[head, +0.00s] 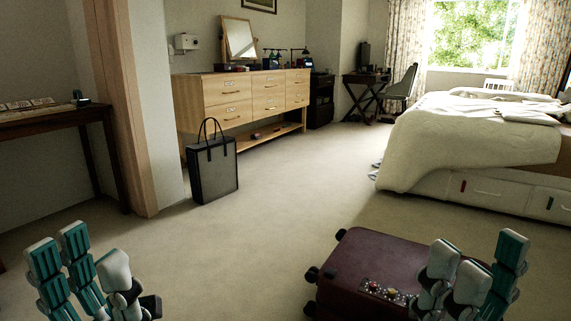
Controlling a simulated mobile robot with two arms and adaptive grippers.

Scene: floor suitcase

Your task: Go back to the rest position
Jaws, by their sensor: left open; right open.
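My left gripper (92,262) is at the lower left of the head view, fingers pointing up, spread and empty, above the carpet. My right gripper (474,262) is at the lower right, fingers spread, with nothing seen between them. A dark maroon suitcase (372,257) lies flat on the floor, behind and to the left of my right gripper in the picture. Its black wheels face left. My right fingers hide part of its right side, and its near end is cut off by the frame. I cannot tell whether my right gripper touches it.
A dark tote bag (213,172) stands on the carpet before a wooden dresser (238,99). A bed (440,145) with drawers fills the right. A dark side table (60,122) stands at the left by a wooden door frame (122,110). The carpet (275,210) in the middle is clear.

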